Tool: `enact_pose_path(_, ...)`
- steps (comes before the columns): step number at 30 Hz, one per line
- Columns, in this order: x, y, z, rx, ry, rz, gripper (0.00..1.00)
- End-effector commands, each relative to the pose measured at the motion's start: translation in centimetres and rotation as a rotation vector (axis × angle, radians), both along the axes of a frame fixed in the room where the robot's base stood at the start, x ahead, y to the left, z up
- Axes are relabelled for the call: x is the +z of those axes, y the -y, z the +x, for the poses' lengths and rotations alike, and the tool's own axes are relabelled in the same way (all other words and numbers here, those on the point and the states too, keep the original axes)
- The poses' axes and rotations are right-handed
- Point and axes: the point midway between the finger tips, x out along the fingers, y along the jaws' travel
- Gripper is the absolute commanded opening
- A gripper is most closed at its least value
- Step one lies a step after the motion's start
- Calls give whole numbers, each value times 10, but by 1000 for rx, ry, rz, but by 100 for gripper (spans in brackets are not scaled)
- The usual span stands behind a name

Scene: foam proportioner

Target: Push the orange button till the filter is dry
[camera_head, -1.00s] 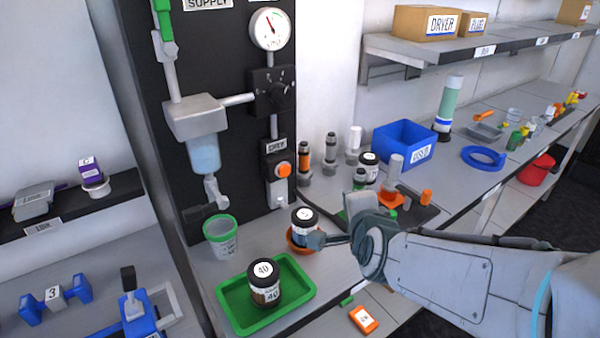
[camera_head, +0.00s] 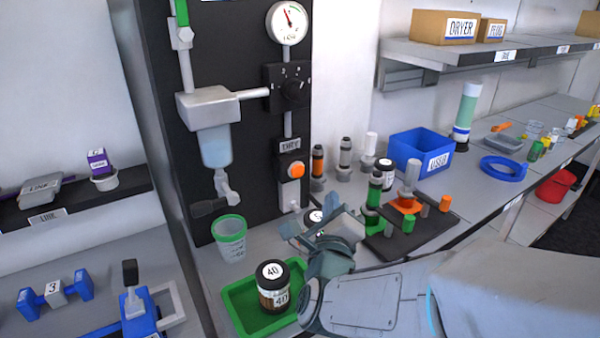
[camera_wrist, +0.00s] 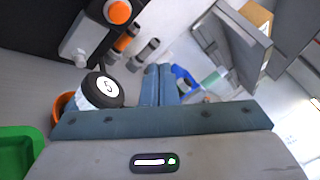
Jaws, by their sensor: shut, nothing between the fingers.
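A jar marked 5 (camera_wrist: 104,90) stands beside my gripper, mostly hidden in the head view. A green-rimmed cup (camera_head: 230,240) stands under the filter outlet. A jar marked 40 (camera_head: 273,287) is in a green tray (camera_head: 238,296). A black rack (camera_head: 413,235) stands to the right.

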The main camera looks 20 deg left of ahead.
Motion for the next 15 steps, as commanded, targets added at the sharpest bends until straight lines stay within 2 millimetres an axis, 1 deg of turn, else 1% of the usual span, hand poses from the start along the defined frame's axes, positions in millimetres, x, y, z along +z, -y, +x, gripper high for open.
enact_pose_path(5, 2, -10, 9, 1, -3, -2, 0)
enact_pose_path(15, 2, -46, 39, 2, -2, -3, 0)
